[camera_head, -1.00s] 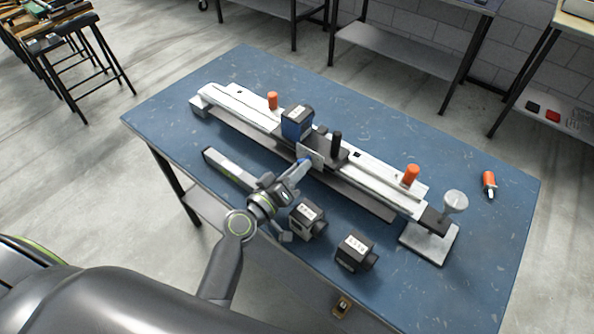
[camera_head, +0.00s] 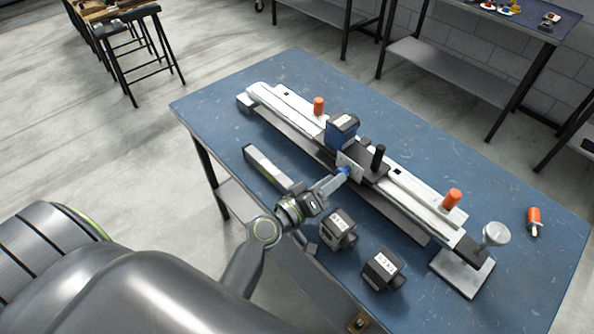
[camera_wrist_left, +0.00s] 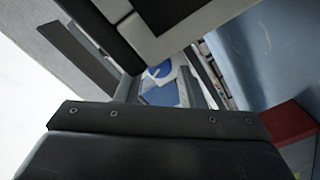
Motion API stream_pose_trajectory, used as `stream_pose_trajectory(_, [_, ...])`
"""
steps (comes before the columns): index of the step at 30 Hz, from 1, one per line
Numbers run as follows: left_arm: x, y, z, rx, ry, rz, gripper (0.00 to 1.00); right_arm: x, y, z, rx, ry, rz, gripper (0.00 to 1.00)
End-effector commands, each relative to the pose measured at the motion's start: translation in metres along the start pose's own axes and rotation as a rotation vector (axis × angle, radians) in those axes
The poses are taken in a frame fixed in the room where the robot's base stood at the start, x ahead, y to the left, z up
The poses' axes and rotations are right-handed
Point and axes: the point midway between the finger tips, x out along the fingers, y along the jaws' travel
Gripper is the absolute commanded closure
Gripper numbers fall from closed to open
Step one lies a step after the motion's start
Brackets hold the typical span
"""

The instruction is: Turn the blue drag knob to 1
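The blue drag knob (camera_head: 344,170) sits on the front of the carriage on the long white rail device, just below a small white plate. In the left wrist view a blue face with a white mark (camera_wrist_left: 157,73) shows past the dark gripper body. My left gripper (camera_head: 338,179) reaches in from the front left, with its fingertips at the knob. The fingers partly hide the knob, and I cannot tell whether they are closed on it. The knob's number scale is not readable. My right gripper is not in view.
The white rail device (camera_head: 410,190) spans the blue table (camera_head: 230,105). A blue-and-black box (camera_head: 341,130) and a black post (camera_head: 378,158) stand on the carriage. Two dark counter boxes (camera_head: 338,229) (camera_head: 382,270) lie in front. An orange-handled tool (camera_head: 534,220) lies at the right.

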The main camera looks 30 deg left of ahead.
Motion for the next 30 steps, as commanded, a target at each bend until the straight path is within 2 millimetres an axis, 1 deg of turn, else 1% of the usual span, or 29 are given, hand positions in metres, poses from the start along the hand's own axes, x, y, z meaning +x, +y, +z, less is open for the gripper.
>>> stream_pose_trajectory(1, [-0.01, -0.003, 0.002, 0.0, 0.0, -0.003, 0.65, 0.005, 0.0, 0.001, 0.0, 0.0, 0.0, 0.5])
stream_pose_trajectory(4, [-0.031, -0.004, 0.003, 0.0, 0.0, -0.004, 0.65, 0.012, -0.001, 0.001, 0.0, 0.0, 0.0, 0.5])
stream_pose_trajectory(12, [-0.092, -0.005, 0.004, 0.001, -0.001, -0.004, 0.65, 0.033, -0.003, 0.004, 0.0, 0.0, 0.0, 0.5])
stream_pose_trajectory(18, [-0.13, -0.004, 0.003, 0.001, -0.003, -0.002, 0.65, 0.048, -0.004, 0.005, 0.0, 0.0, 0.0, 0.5])
stream_pose_trajectory(21, [-0.144, -0.003, 0.003, 0.002, -0.001, -0.002, 0.65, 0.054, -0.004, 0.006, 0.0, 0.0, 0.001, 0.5])
stream_pose_trajectory(24, [-0.153, -0.002, 0.002, 0.0, 0.0, -0.002, 0.65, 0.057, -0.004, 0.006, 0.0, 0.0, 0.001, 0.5])
stream_pose_trajectory(30, [-0.159, 0.0, 0.0, -0.001, 0.0, 0.0, 0.65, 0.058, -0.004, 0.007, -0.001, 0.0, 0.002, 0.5])
